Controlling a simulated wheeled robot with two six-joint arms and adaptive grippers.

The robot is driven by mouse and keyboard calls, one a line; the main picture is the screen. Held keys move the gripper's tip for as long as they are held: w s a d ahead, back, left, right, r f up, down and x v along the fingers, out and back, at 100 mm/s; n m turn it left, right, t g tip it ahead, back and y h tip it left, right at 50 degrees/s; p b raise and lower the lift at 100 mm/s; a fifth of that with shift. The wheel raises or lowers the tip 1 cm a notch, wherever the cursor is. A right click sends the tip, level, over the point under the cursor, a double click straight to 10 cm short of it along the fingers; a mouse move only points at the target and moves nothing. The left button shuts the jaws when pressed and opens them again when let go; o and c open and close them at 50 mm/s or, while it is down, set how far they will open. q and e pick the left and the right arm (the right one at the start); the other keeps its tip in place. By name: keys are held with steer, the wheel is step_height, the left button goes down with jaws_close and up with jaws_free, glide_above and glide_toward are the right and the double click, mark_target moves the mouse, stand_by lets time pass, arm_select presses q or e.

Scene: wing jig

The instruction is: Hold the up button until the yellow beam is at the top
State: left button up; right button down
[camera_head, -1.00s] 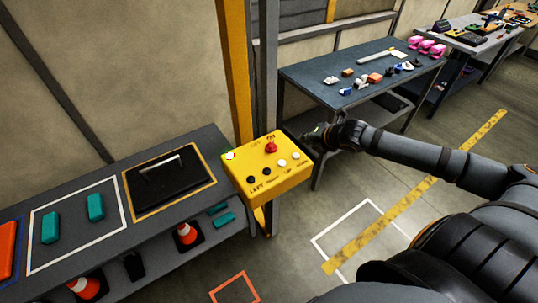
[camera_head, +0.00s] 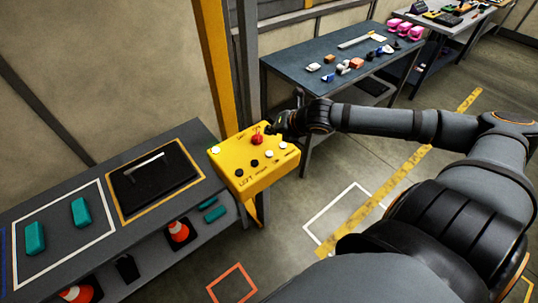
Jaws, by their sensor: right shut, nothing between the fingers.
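My left gripper is not in view.
A dark bench (camera_head: 130,231) with teal blocks and a framed black pad stands at left, cones on its lower shelf. A blue-grey table (camera_head: 300,58) with small parts stands behind my right arm. The floor right of the box is open.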

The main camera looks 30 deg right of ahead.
mark_target(271, 154)
step_height(271, 154, down, 8)
steer(key=b, duration=0.6)
steer(key=shift+r+b, duration=0.25)
steer(key=shift+b, duration=0.05)
stand_by(0.7)
steer(key=shift+f+b, duration=0.35)
steer(key=shift+b, duration=0.05)
